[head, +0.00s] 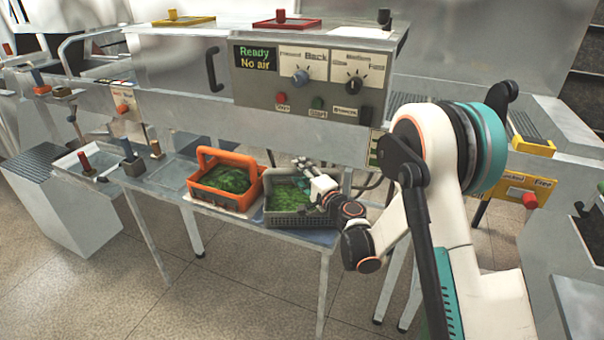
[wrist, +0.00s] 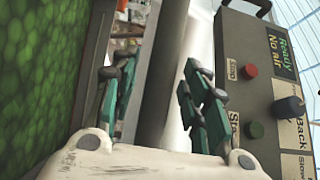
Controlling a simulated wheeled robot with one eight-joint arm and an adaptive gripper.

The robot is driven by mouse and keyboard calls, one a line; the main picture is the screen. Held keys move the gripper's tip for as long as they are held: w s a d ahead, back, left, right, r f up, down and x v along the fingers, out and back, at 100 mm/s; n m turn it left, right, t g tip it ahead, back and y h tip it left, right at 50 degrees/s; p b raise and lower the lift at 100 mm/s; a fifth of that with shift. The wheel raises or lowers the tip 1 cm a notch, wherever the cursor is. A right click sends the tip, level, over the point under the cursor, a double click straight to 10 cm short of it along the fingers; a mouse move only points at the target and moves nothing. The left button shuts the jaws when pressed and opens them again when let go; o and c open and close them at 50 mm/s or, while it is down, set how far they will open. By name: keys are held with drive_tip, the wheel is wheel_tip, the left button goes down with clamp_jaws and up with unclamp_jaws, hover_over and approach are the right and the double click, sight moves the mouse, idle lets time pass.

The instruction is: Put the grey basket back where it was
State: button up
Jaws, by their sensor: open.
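The grey basket (head: 290,219) stands on the table shelf below the control panel, just right of the orange basket, and holds green leafy stuff. In the wrist view, green contents (wrist: 40,75) fill the left side. My gripper and wrist hide part of the basket's right side. I cannot tell whether the fingers touch the basket.
The orange basket (head: 252,205), also with green contents, stands close on the left with its handle up. The control panel (head: 312,80) reads "Ready No air" and overhangs behind; its buttons (wrist: 251,71) are near my gripper's right. Shelf space left of the orange basket has several knobs.

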drive_tip(key=shift+r, duration=0.1)
drive_tip(key=shift+s+d, duration=0.15)
drive_tip(key=shift+s, duration=0.05)
drive_tip(key=b+v, duration=0.2)
drive_tip(key=v, duration=0.9)
drive_tip(key=shift+s, duration=0.25)
drive_tip(key=shift+d, duration=0.15)
